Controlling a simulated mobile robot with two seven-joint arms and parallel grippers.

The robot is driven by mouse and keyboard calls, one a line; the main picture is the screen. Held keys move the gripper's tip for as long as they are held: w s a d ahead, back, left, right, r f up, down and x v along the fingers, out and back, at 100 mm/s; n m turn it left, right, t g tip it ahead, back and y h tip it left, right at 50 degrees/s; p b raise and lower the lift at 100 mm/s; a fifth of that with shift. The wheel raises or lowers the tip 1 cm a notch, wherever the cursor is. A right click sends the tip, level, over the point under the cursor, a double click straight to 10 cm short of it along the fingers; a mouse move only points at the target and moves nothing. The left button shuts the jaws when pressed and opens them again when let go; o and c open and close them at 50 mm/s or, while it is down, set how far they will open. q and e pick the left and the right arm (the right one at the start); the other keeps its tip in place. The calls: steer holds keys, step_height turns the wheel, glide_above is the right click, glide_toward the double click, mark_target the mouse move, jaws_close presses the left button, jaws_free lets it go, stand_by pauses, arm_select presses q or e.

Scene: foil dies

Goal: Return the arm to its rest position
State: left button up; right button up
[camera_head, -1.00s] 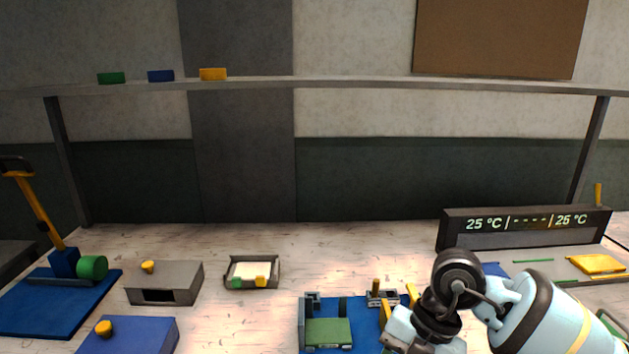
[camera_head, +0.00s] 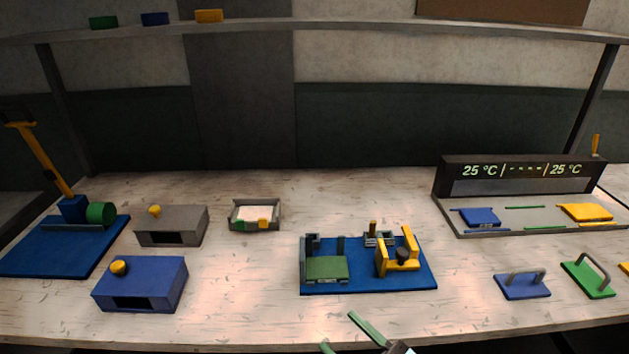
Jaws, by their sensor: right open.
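My right gripper (camera_head: 338,331) shows only at the bottom edge, at the front of the workbench (camera_head: 240,318). Its two green fingers are spread apart, with nothing seen between them. Most of my right arm is out of the picture. My left gripper is not in view. Beyond my right gripper, and apart from it, stands a blue fixture plate (camera_head: 370,285) with a green block (camera_head: 327,269) at its left and a yellow bracket (camera_head: 401,262) at its right.
At right are a temperature panel (camera_head: 520,177) with blue (camera_head: 480,217) and yellow plates (camera_head: 585,212), plus blue (camera_head: 523,287) and green (camera_head: 588,279) handled pieces. At left are a grey box (camera_head: 172,225), blue box (camera_head: 142,284), small tray (camera_head: 255,215) and lever press (camera_head: 60,245). Bench front centre-left is clear.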

steer(key=s+d+f+m+h, duration=0.3)
steer(key=d+f+m+h, duration=0.25)
steer(key=f, duration=0.25)
steer(key=s+d+f+m+h, duration=0.4)
steer(key=f+h, duration=0.2)
steer(key=f, duration=0.3)
steer(key=s+d+f+g+h, duration=0.1)
steer(key=s+d+f+g, duration=0.1)
steer(key=s+f, duration=0.3)
steer(key=s+d+f+m+g+h, duration=0.1)
steer(key=s+d+f+g+h, duration=0.1)
steer(key=s+f, duration=0.3)
steer(key=s+d+g, duration=0.1)
steer(key=s, duration=0.3)
steer(key=shift+d+g, duration=0.2)
steer(key=shift+g, duration=0.1)
steer(key=shift+f+m, duration=0.1)
steer(key=shift+m, duration=0.15)
